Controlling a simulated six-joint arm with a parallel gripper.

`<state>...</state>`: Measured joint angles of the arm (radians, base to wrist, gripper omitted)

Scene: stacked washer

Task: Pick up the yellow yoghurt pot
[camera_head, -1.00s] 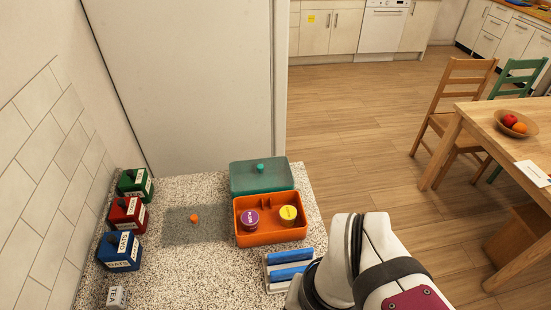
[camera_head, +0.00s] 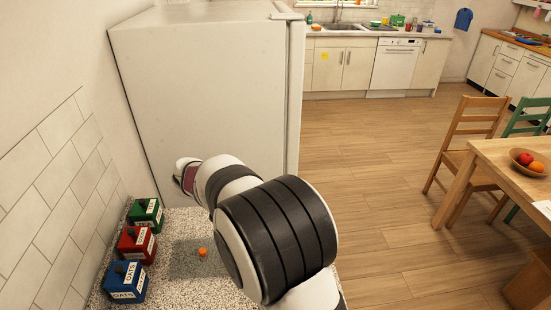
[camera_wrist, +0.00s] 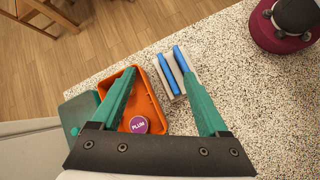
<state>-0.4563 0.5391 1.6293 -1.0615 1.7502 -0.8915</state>
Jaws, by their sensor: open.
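The yellow yoghurt pot shows in neither current view; my arm blocks that part of the counter in the head view. In the wrist view, the orange box (camera_wrist: 146,98) lies partly behind the left finger of my gripper (camera_wrist: 160,72). A purple pot labelled PLUM (camera_wrist: 139,125) is in the box, near its lower end. My gripper is open, its two green fingers wide apart, with nothing seen between their tips. The tips appear over the box's upper edge and the holder beside it; their height above these is hard to tell.
A pale holder with blue bars (camera_wrist: 167,74) stands right of the box, and a green lid (camera_wrist: 76,112) lies left of it. Blue (camera_head: 125,281), red (camera_head: 136,245) and green (camera_head: 146,214) canisters line the wall. A small orange object (camera_head: 202,251) lies nearby. A tall white cabinet (camera_head: 205,90) stands behind.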

